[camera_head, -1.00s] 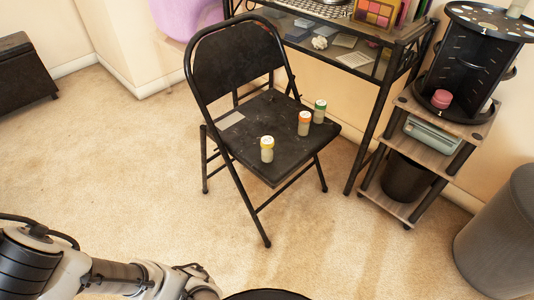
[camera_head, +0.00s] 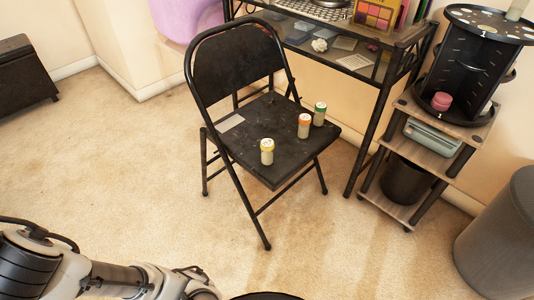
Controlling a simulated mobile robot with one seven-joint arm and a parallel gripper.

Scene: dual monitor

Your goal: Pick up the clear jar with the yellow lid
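The clear jar with the yellow lid (camera_head: 267,152) stands upright on the front left part of the black folding chair's seat (camera_head: 250,150). Its contents look pale. A similar jar with an orange lid (camera_head: 304,126) and one with a green lid (camera_head: 320,114) stand behind it to the right. My arm shows at the lower left, well in front of and apart from the chair. The end of my arm runs to the bottom edge, and I cannot make out the gripper's fingers.
A black-framed desk (camera_head: 363,75) stands behind the chair, with a small shelf (camera_head: 455,124) to its right. A grey bin (camera_head: 503,235) is at the far right. A dark chest (camera_head: 25,75) is at the far left. Carpet between my arm and the chair is clear.

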